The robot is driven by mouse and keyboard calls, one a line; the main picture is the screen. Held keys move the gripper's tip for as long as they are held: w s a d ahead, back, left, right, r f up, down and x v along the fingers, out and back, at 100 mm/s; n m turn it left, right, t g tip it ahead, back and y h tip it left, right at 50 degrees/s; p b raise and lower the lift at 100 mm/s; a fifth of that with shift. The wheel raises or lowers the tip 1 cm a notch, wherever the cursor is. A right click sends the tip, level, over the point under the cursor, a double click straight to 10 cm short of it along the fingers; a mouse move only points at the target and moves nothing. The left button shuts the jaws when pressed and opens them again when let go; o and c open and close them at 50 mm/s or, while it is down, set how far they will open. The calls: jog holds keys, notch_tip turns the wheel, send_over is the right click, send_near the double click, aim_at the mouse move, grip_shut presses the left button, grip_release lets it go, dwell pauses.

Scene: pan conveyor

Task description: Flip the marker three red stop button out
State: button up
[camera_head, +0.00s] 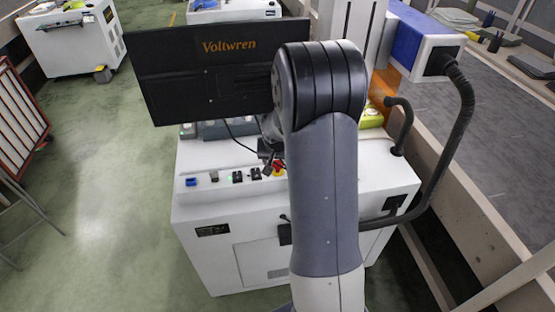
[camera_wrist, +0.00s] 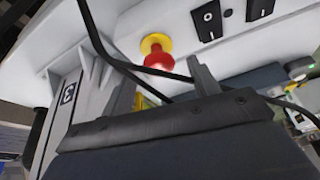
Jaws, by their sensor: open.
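The red stop button (camera_head: 279,169) sits on the front control panel of the white machine, partly hidden by my arm and gripper in the head view. In the wrist view the red button (camera_wrist: 158,58) stands out from a round yellow base (camera_wrist: 155,41). My gripper (camera_head: 268,163) is open close beside the button in the head view. In the wrist view my gripper (camera_wrist: 160,84) shows below the button, and no grasp on it is visible. A dark cable crosses just below the button there.
The panel also carries black rocker switches (camera_head: 238,177) and a blue knob (camera_head: 191,181). A dark Voltwren monitor (camera_head: 205,72) stands above the panel, left of my arm. A thick black hose (camera_head: 462,120) curves at the right. Green floor (camera_head: 100,170) lies clear at left.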

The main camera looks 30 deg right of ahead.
jog(key=v, duration=1.1)
jog(key=shift+b, duration=0.4)
jog(key=shift+f, duration=0.15)
jog(key=x, duration=1.1)
jog(key=shift+f+p, duration=0.25)
jog(key=shift+p, duration=0.15)
jog(key=shift+f, duration=0.55)
jog(key=shift+r, duration=0.1)
